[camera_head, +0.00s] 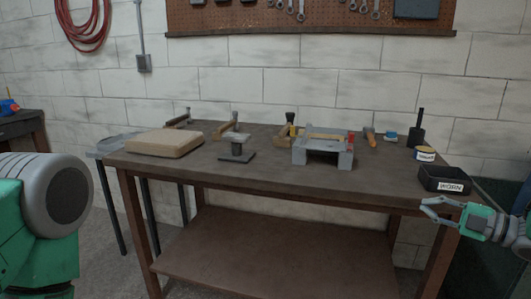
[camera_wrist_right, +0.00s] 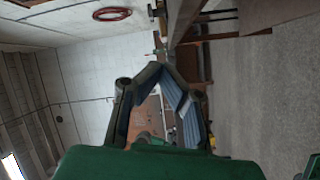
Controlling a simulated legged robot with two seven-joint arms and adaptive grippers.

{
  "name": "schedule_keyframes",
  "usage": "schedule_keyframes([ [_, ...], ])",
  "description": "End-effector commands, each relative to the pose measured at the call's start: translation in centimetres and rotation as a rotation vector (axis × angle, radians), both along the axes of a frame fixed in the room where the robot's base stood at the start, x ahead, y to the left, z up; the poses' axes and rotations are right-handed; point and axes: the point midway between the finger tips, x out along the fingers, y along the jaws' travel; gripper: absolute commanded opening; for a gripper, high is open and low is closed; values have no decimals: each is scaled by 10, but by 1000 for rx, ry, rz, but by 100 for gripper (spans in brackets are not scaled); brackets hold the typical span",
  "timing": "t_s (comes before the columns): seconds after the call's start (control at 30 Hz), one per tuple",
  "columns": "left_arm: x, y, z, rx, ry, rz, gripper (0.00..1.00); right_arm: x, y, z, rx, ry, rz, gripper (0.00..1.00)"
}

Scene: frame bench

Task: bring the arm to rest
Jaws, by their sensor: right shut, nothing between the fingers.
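My right gripper (camera_head: 436,209) is at the right of the head view, in front of the bench's right front corner and below the black bin marked WORN. Its fingers are shut and empty. In the right wrist view the gripper (camera_wrist_right: 167,72) shows its finger pads, with nothing between them. My left arm shows only as a large green and grey link at the left edge of the head view; its gripper is out of view.
The workbench (camera_head: 270,180) holds a tan block (camera_head: 164,143), a dark stand (camera_head: 237,150), a grey frame fixture (camera_head: 322,149), several hand tools and the WORN bin (camera_head: 443,180) at the right edge. A pegboard (camera_head: 300,15) hangs behind. The bench's front strip is clear.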

Motion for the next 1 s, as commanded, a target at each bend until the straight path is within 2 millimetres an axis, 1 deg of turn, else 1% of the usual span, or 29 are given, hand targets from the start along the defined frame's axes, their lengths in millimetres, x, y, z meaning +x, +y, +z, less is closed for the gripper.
schedule_keyframes([
  [0.03,0,0,0,0,1,0,40,0,9,-15,34,60,-37,0],
  [0.17,-1,0,0,0,1,-1,40,-2,31,-57,131,237,-160,0],
  [0.23,-1,0,0,0,1,-1,40,-8,44,-85,185,350,-237,0],
  [0.27,-1,0,0,0,1,-1,40,-13,50,-98,209,406,-273,0],
  [0.37,-1,0,0,0,1,-1,40,-40,72,-150,287,622,-418,0],
  [0.4,-1,0,0,0,1,-1,40,-57,81,-173,317,720,-486,0],
  [0.47,-1,0,0,0,1,-1,40,-87,93,-206,357,868,-595,0],
  [0.5,-1,0,0,0,1,-1,40,-110,99,-226,377,960,-668,0],
  [0.57,-1,0,0,0,1,0,40,-147,108,-252,400,1094,-777,0],
  [0.6,-1,0,0,0,1,0,40,-174,113,-267,409,1179,-850,0],
  [0.67,-1,0,0,0,2,0,40,-215,119,-285,416,1298,-960,0],
  [0.7,-1,0,0,0,1,0,40,-243,122,-295,415,1370,-1034,0],
  [0.77,-1,0,0,0,1,0,40,-283,126,-304,409,1466,-1141,0],
  [0.8,-1,0,0,0,1,0,40,-307,128,-308,401,1518,-1207,0],
  [0.9,-1,0,0,0,1,-1,40,-358,130,-311,380,1619,-1346,0],
  [1.0,-1,0,0,0,1,-1,40,-389,131,-310,362,1674,-1439,0],
])
